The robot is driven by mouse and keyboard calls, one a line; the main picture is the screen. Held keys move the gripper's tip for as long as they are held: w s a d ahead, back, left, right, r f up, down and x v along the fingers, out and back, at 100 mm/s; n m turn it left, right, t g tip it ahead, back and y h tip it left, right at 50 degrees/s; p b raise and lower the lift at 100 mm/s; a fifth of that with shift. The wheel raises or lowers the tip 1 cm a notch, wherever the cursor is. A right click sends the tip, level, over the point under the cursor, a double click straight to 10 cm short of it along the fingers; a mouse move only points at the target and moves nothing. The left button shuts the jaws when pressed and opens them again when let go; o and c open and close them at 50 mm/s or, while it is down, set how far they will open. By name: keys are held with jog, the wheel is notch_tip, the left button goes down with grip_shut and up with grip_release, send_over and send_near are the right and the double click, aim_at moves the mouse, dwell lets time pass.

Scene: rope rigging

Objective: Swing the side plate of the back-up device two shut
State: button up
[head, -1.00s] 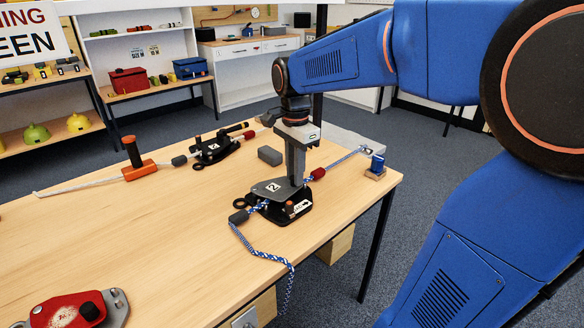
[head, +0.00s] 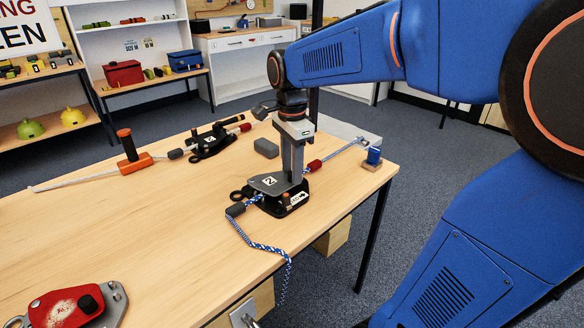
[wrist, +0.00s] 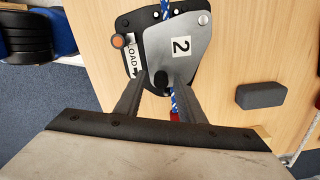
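Back-up device two (head: 292,205) lies on the table, with a black body and a blue-and-white rope running through it. Its grey side plate (head: 266,186), labelled 2, also shows in the wrist view (wrist: 187,28). The plate sits off to one side of the body, leaving the LOAD label and an orange-topped post (wrist: 118,41) uncovered. My gripper (head: 293,181) points straight down at the plate. In the wrist view my fingers (wrist: 161,80) stand apart on either side of a black knob at the plate's narrow end, and gaps seem to show beside it. Contact is unclear.
A grey block (head: 266,148) stands behind the device. Another device (head: 211,140) with a white rope and an orange-handled piece (head: 135,161) lies back left. A red device (head: 66,306) is front left. A blue clamp (head: 374,157) stands at the right edge. The table's middle left is clear.

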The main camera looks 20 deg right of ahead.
jog(key=shift+r, duration=0.1)
notch_tip(320, 180, up, 17)
dwell(0.8)
dwell(0.5)
